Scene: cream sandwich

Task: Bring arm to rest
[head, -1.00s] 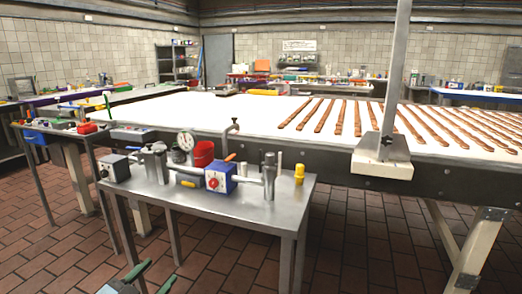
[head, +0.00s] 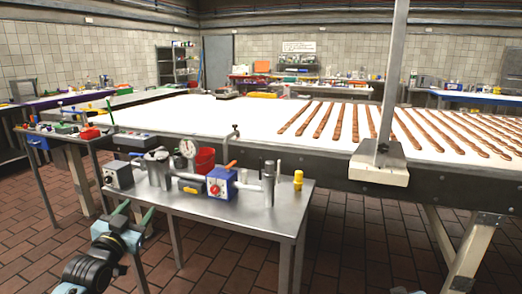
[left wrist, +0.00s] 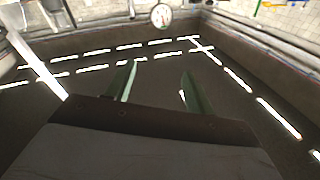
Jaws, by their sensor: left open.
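My left gripper (head: 134,212) is in the lower left of the head view, in front of the left end of the small metal table. Its two green fingers are apart with nothing between them. The left wrist view also shows the open, empty fingers (left wrist: 160,88), with a dark surface with bright streaks beyond them. My right gripper is not seen; only a small sliver, possibly of my right arm, shows at the bottom edge of the head view.
The small metal table (head: 235,208) holds a blue box with a red dial (head: 221,183), a gauge (head: 187,148), a red pot (head: 205,160) and a yellow cylinder (head: 298,180). Behind it stands a long white table (head: 190,115) with brown strips. Tiled floor is open at the lower middle.

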